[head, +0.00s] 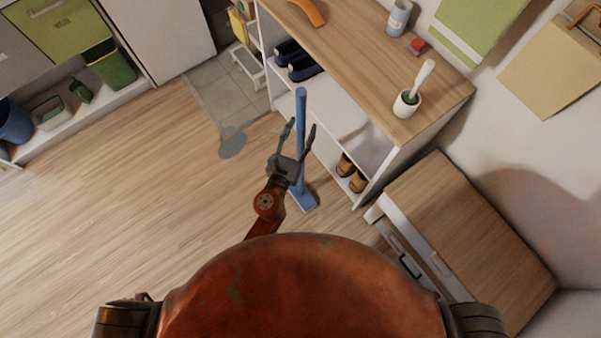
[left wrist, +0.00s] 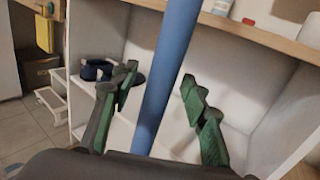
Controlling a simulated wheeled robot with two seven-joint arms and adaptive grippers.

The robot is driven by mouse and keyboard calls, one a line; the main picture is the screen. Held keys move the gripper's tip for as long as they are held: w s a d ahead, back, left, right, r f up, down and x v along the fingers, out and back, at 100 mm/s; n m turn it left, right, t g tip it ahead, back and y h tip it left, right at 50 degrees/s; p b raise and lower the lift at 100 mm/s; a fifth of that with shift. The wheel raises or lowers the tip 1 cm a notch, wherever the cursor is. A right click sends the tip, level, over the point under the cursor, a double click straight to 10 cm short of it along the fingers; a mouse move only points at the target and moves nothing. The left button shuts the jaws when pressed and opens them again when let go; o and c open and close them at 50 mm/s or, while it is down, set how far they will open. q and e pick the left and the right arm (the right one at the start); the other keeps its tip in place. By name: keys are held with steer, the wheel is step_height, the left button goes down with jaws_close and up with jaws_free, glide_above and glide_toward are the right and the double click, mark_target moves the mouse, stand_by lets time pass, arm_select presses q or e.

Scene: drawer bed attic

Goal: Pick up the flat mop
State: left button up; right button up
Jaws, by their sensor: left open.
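The flat mop (head: 300,105) is blue and stands upright on the floor, its flat foot (head: 306,203) beside the open shelf unit. My left gripper (head: 302,125) is open at the mop's handle, with one finger on each side of it. In the left wrist view the blue handle (left wrist: 168,70) runs between the two green-padded fingers (left wrist: 159,74), with a gap visible on both sides. My right gripper is out of view.
The wooden-topped shelf unit (head: 345,40) stands close behind the mop, holding shoes (head: 300,62) and slippers (head: 352,174). A drawer cabinet (head: 470,225) is at right. A grey-blue patch (head: 232,142) lies on the floor. Wooden floor at left is mostly clear.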

arm_select(q)
steer(key=shift+c, duration=0.4)
jaws_close()
steer(key=shift+r, duration=0.15)
